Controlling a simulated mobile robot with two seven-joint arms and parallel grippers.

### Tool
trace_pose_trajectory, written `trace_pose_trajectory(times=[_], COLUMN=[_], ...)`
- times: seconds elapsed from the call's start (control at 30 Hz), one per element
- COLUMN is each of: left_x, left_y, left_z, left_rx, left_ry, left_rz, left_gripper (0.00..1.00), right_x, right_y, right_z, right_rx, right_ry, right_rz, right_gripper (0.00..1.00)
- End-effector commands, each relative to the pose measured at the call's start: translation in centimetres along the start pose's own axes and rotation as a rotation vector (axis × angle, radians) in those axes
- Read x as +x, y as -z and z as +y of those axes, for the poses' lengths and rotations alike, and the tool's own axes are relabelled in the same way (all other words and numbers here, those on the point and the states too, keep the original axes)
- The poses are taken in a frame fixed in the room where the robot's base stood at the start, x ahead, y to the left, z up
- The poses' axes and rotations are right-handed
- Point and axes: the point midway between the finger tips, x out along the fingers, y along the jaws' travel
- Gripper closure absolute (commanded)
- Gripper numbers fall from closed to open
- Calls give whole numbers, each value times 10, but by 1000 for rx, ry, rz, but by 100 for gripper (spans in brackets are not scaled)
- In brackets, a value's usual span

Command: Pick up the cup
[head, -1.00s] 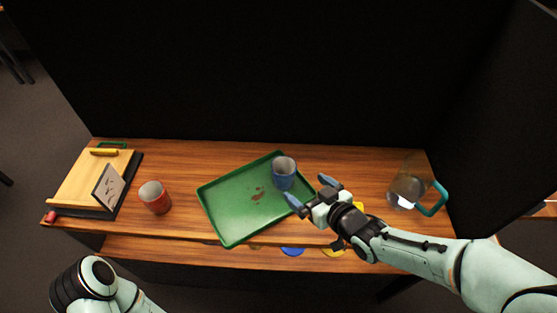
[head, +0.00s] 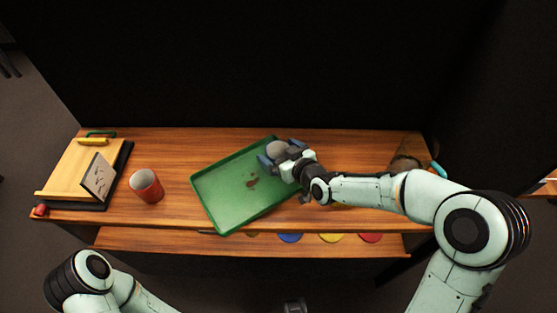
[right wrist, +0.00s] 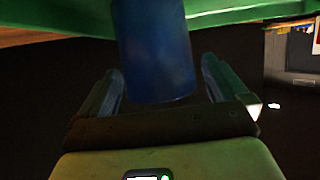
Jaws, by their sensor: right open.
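A blue cup (head: 277,148) stands at the back right corner of the green tray (head: 222,213), mostly hidden by my right gripper in the head view. My right gripper (head: 281,155) is open, with its fingers on either side of the cup. In the right wrist view the blue cup (right wrist: 155,50) shows between the two fingers, with dark gaps to both. A red cup (head: 147,187) stands left of the tray on the wooden table. My left arm shows at the lower left, but its gripper is not seen.
A wooden board on a dark base (head: 72,172) with a small sign (head: 98,177) stands at the table's left end. A clear jug with a teal handle (head: 438,169) is partly hidden behind my right arm. Coloured discs (head: 290,238) lie on the lower shelf.

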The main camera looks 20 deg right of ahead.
Motion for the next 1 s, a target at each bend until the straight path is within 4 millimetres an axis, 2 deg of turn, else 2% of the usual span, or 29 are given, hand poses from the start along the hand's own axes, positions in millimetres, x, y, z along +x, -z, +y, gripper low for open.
trace_pose_trajectory(times=[0.1,0.3,0.33,0.47,0.5,0.83,1.0], left_x=[0,0,0,0,0,0,-2], left_y=[0,0,0,0,0,0,-1], left_z=[0,0,0,0,0,0,0], left_rx=[0,0,0,0,0,0,0], left_ry=[0,0,0,0,0,0,1], left_rz=[1,1,1,1,1,0,-2], left_gripper=[69,69,69,69,69,69,69], right_x=[8,8,8,8,8,6,1], right_y=[0,0,0,0,0,3,17], right_z=[0,0,0,0,0,0,0], right_rx=[1,0,0,0,0,-1,-3], right_ry=[-1,-1,-1,-1,-1,-1,-2], right_rz=[-1,-1,-1,-1,-1,1,4], right_gripper=[0,0,6,49,55,55,55])
